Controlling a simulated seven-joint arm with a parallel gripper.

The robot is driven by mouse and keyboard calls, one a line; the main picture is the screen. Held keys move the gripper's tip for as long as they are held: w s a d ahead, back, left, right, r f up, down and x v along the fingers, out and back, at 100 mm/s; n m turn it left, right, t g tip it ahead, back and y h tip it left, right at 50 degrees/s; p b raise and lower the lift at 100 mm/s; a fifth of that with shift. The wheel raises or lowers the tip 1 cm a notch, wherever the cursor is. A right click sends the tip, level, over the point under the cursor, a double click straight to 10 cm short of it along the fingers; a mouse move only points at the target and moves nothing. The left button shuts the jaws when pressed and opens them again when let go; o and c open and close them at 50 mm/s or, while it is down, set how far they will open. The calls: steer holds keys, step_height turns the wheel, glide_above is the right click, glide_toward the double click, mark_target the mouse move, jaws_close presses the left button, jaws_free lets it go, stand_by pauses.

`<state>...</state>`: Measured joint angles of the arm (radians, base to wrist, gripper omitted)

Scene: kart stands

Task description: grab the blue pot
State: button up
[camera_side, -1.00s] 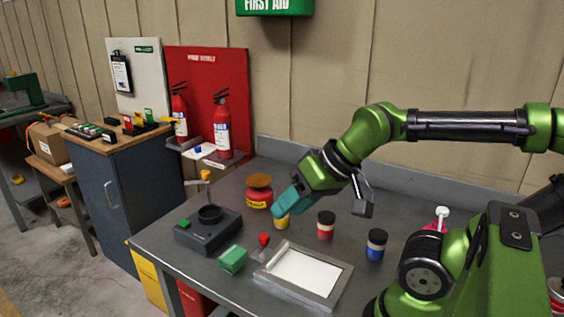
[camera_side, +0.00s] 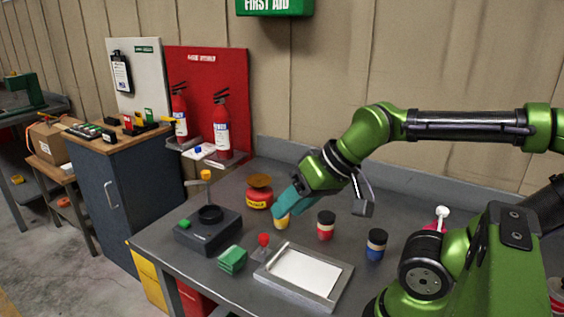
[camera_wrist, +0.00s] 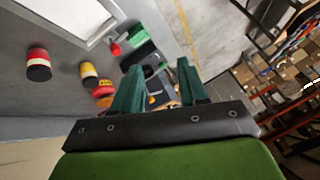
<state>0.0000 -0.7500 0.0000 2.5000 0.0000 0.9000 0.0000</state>
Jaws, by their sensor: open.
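The blue pot (camera_side: 376,244) is a small cylinder with a dark lid and a pale band. It stands upright on the grey table, right of the red pot (camera_side: 325,225). My gripper (camera_side: 281,207) is left of both, above the table by the yellow pot (camera_side: 282,221), and apart from the blue pot. In the wrist view my gripper (camera_wrist: 157,75) shows two teal fingers spread apart with no pot held between them. The wrist view also shows the red pot (camera_wrist: 38,65) and the yellow pot (camera_wrist: 88,74); the blue pot is not seen there.
A framed white tray (camera_side: 303,273) lies in front of the pots. A green block stack (camera_side: 232,260), a red-knobbed stamp (camera_side: 263,246), a dark box with a round holder (camera_side: 208,233) and a red-yellow container (camera_side: 259,195) stand to the left. The back wall borders the table.

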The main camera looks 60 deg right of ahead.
steer(key=o, duration=0.7)
steer(key=shift+o, duration=0.2)
